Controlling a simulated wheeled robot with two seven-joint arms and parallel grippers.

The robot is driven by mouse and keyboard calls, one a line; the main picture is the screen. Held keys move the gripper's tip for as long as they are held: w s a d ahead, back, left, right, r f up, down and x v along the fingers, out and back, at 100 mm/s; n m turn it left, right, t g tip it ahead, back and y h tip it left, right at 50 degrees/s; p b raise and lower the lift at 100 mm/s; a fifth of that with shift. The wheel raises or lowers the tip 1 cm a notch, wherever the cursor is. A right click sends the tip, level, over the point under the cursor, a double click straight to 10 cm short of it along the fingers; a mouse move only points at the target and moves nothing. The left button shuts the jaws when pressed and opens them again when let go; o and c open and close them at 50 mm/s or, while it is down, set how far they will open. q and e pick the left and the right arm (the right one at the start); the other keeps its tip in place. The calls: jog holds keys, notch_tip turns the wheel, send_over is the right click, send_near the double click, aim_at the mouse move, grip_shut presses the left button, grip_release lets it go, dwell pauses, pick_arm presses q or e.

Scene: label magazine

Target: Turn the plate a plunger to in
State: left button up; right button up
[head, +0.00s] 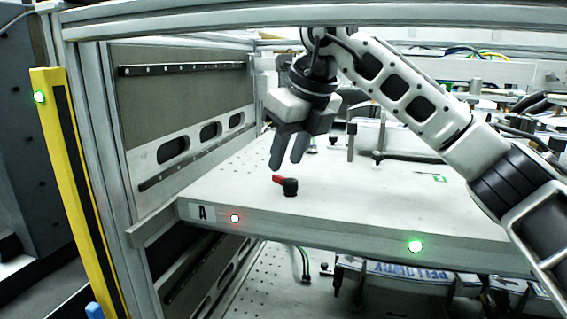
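The plate A (350,205) is a pale flat shelf with an "A" label (203,213) on its front left corner. The plunger (290,187) is a black knob with a red lever that stands on the plate near that corner. Its red lever points to the left and slightly back. My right gripper (288,163) is just above and behind the plunger, pointing down. Its two dark fingers are apart with nothing between them, and they do not appear to touch the lever. My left gripper is not in view.
Black posts (351,140) stand farther back on the plate. A metal frame with a yellow upright (72,190) bounds the left. A lower shelf with hoses lies beneath.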

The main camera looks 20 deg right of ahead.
aim_at(280, 176)
jog(key=shift+x, duration=1.55)
grip_shut()
